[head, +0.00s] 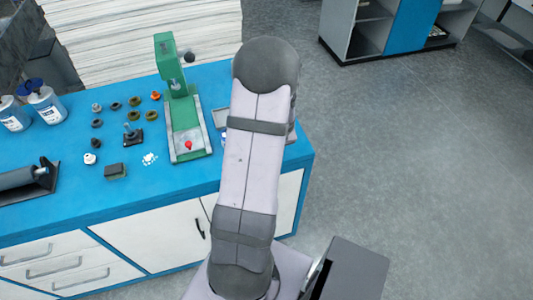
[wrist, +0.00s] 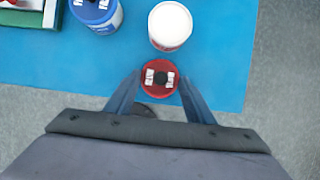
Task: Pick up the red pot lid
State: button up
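The red pot lid (wrist: 148,90) is in the wrist view, round, with a dark knob at its middle and white patches on either side. It is near the front edge of the blue tabletop. My gripper (wrist: 160,77) is open, with one finger on each side of the lid. I cannot tell whether the fingers are level with the lid or above it; small gaps seem to show beside it. In the head view my arm covers this part of the table, and the lid and my gripper are hidden.
A white-topped round pot (wrist: 170,26) stands just beyond the lid. A blue container (wrist: 101,21) is at upper left. In the head view, a green press (head: 184,118) stands left of my arm on the blue table (head: 60,195), with several small parts beside it.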

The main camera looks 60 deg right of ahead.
jog(key=shift+c, duration=1.4)
